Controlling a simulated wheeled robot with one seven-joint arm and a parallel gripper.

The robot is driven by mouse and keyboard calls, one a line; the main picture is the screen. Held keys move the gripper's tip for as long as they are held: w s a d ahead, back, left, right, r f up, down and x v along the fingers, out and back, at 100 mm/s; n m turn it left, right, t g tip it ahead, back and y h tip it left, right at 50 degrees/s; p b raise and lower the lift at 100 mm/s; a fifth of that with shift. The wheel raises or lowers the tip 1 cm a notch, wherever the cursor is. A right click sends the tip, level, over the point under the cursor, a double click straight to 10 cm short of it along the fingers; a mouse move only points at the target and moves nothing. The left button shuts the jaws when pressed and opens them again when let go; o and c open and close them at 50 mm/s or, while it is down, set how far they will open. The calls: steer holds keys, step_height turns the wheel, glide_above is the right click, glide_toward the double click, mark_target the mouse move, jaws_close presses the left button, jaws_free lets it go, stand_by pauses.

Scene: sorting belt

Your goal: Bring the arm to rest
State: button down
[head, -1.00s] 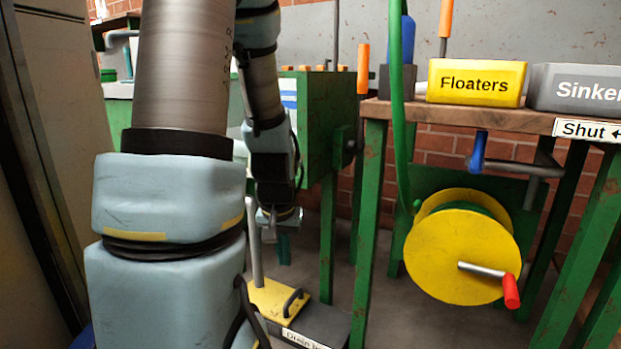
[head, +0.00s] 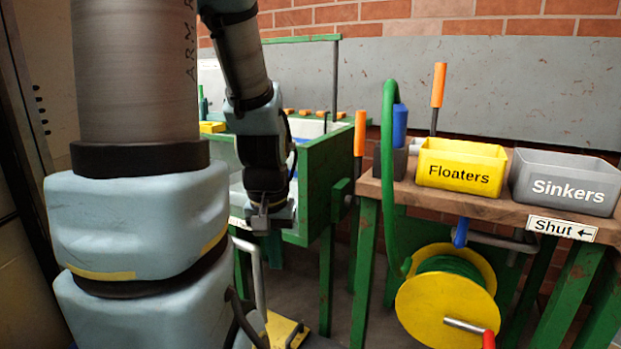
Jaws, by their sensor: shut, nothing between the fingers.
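My arm fills the left of the head view, with its thick links close to the camera. Its far part hangs down in front of the green trough (head: 322,165). My gripper (head: 262,222) is at the lower end of that part, pointing down, seen small and partly in shadow. It is shut and holds nothing. It hangs above the floor, left of the workbench (head: 480,200).
A yellow Floaters bin (head: 460,168) and a grey Sinkers bin (head: 563,182) stand on the workbench at right. A yellow hose reel (head: 440,308) with a red-handled crank hangs below. A yellow pedal plate (head: 285,333) lies on the floor near the arm.

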step_height(320, 180, up, 21)
steer(key=p, duration=1.8)
steer(key=shift+f, duration=0.15)
